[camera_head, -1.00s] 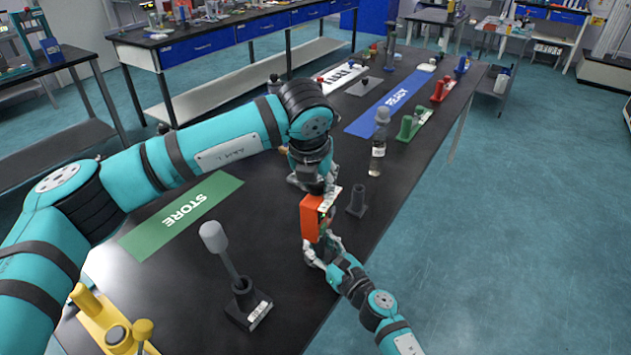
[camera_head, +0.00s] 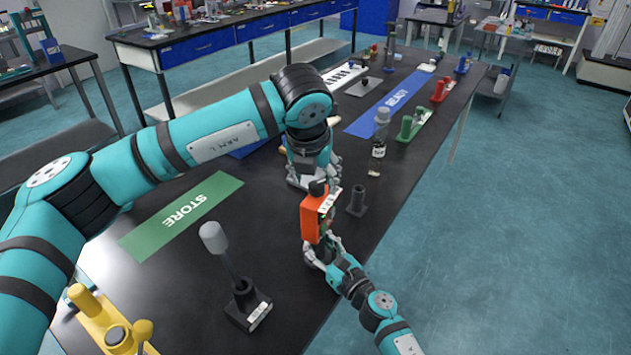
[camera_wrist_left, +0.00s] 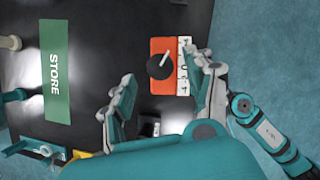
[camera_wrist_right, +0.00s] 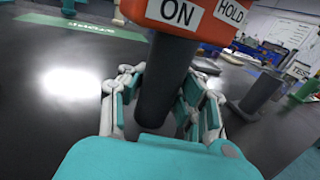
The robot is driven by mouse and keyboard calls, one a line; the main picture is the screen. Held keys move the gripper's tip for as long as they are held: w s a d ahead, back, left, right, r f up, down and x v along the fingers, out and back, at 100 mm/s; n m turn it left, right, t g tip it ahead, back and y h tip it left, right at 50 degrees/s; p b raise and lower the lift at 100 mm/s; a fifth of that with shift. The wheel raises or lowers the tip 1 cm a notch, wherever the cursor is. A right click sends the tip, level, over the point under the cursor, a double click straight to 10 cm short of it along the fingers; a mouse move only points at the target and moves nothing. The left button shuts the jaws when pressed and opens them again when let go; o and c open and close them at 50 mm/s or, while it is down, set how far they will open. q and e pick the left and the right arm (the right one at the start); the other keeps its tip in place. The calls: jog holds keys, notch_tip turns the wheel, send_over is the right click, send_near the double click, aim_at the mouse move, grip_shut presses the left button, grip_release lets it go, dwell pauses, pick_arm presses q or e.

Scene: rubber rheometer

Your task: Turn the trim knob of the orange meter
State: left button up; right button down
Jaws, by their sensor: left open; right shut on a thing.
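The orange meter (camera_head: 310,220) stands above the bench near its right edge. Its black trim knob (camera_head: 318,188) shows on top. In the left wrist view the meter (camera_wrist_left: 158,87) faces me, and the round knob (camera_wrist_left: 157,69) has a white pointer line slanting to the upper right. My left gripper (camera_head: 310,178) is open over the knob, its fingers spread apart on either side of the meter. In the right wrist view my right gripper (camera_wrist_right: 158,95) is shut on the meter's dark handle (camera_wrist_right: 163,85), below the orange body with ON and HOLD labels.
A small dark holder (camera_head: 357,200) stands close to the meter's right. A clear bottle (camera_head: 379,150) is behind it. A grey-tipped tool in a black stand (camera_head: 243,305) and a yellow fixture (camera_head: 100,320) are at the front. The green STORE mat (camera_head: 185,215) lies bare.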

pick_arm(q)
jog(key=v, duration=0.9)
jog(key=shift+r, duration=0.15)
dwell(1.9)
dwell(0.7)
pick_arm(e)
jog(key=c, duration=1.1)
grip_release()
jog(key=v, duration=1.2)
